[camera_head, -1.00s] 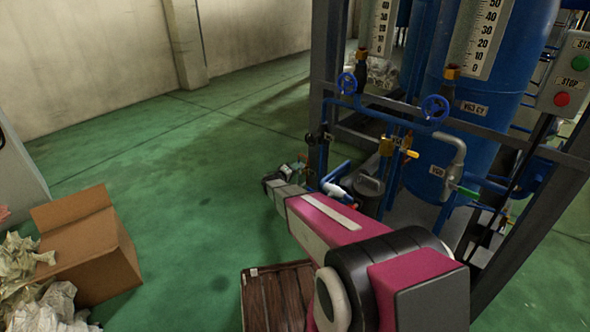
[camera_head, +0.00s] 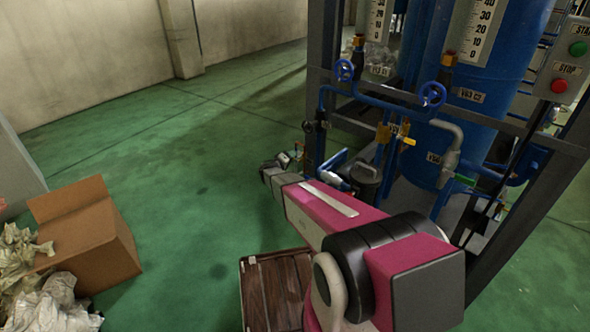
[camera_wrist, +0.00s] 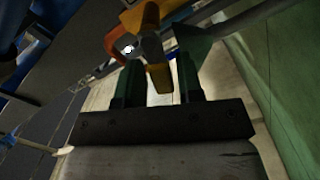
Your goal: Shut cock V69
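My gripper (camera_head: 290,160) is at the front-left side of the blue plant frame, close to a dark upright post; it is small in the head view. In the wrist view its two dark green fingers (camera_wrist: 157,84) stand apart. A yellow-orange handle (camera_wrist: 160,78) with several arms is just ahead, and one arm reaches into the gap between the fingers. I cannot tell whether the fingers touch it. No tag reading V69 is legible, so I cannot confirm that this handle is the cock. Its body is mostly hidden in the head view.
Blue handwheels (camera_head: 433,94) and a yellow-handled valve (camera_head: 407,141) are on the pipes to the right. A green-handled valve (camera_head: 464,180) is beyond. A wooden crate (camera_head: 262,262) and cardboard box (camera_head: 115,255) stand on the floor.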

